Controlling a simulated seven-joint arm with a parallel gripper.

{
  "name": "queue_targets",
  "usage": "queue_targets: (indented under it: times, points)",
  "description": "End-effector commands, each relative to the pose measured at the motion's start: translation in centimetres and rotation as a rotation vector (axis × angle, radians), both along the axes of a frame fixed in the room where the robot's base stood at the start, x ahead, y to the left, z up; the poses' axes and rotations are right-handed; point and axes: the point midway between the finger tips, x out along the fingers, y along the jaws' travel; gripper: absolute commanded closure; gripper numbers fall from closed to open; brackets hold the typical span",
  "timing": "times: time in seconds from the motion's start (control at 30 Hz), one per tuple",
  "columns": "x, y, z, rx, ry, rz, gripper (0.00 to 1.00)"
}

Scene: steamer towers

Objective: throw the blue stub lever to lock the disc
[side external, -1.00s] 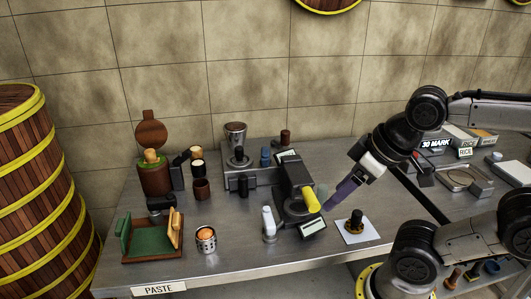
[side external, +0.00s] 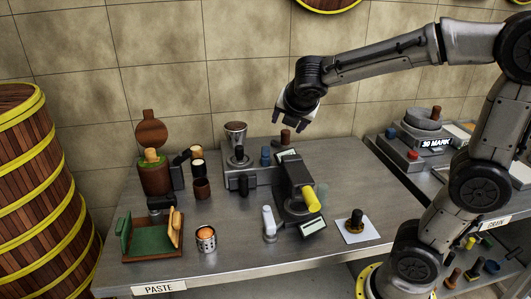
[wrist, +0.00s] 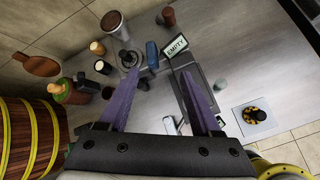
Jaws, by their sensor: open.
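The blue stub lever (side external: 265,156) stands upright on the grey machine (side external: 240,180), left of a small display. It also shows in the wrist view as a blue block (wrist: 152,54), ahead of my fingertips. My gripper (side external: 290,127) is open and empty, above and behind the machine, to the right of the lever and apart from it. In the wrist view its two purple fingers (wrist: 158,74) are spread wide. A dark round part (side external: 293,209) sits under the arm with the yellow handle (side external: 311,198); I cannot tell whether it is the disc.
A brown knob (side external: 285,137) stands behind the machine, close below my gripper. A metal cup (side external: 236,134) and a black knob (side external: 239,153) are left of the lever. A white bottle (side external: 269,222) stands in front. A display (wrist: 177,46) reads EMPTY.

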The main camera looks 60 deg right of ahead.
Motion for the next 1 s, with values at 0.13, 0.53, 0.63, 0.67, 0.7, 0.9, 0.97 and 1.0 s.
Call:
queue_targets:
  times: [0.13,0.53,0.63,0.67,0.7,0.9,0.97,1.0]
  points:
    - [4.9,-0.7,-2.7,-0.168,0.160,0.149,0.35]
    - [7.5,-1.1,-8.0,-0.196,0.279,0.184,0.35]
    - [8.0,-1.9,-9.0,-0.196,0.281,0.183,0.35]
    - [8.2,-2.2,-9.4,-0.194,0.281,0.183,0.35]
    - [8.5,-2.7,-9.8,-0.195,0.280,0.182,0.35]
    - [10.0,-5.1,-12.7,-0.193,0.281,0.181,0.35]
    - [10.4,-5.8,-13.6,-0.192,0.281,0.182,0.35]
    - [10.7,-6.2,-14.1,-0.193,0.280,0.181,0.35]
